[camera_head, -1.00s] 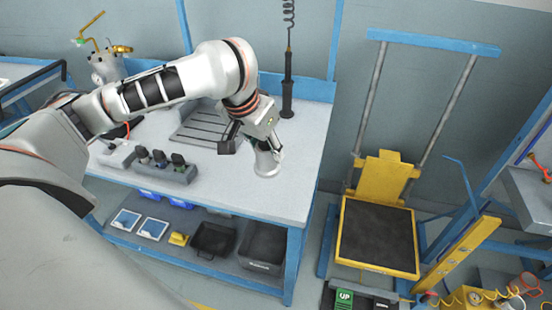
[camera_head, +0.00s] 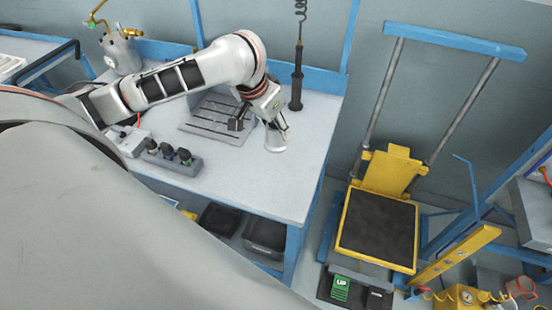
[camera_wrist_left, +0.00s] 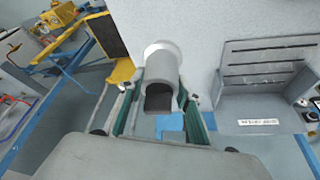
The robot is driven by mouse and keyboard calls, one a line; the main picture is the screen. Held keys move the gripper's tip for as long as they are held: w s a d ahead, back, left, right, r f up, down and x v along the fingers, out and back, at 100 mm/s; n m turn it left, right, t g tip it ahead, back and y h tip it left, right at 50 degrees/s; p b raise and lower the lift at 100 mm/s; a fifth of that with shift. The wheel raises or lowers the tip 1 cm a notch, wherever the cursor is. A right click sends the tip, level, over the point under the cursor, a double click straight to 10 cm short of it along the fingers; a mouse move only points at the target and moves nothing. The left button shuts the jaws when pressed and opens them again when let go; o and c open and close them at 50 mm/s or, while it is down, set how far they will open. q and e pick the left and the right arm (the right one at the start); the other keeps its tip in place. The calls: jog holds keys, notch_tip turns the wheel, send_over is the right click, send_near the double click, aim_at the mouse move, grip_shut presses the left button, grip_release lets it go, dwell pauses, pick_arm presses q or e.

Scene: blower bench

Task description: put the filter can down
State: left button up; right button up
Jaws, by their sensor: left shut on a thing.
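The filter can (camera_head: 277,140) is a pale grey cylinder under my left gripper (camera_head: 272,122), above the right part of the bench top (camera_head: 265,185). My right gripper is not in view.
A slotted grey plate (camera_head: 205,117) and a block with dark knobs (camera_head: 172,157) lie left of the can. A black tool (camera_head: 296,90) hangs on a coiled cord behind it. The bench front right is clear. A yellow lift platform (camera_head: 380,225) stands right.

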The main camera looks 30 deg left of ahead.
pick_arm(q)
notch_tip(320, 180, down, 12)
jog(key=shift+r, duration=0.15)
jog(key=shift+f, duration=0.4)
jog(key=shift+f, duration=0.15)
jog(key=o, duration=1.2)
jog(key=shift+o, duration=0.2)
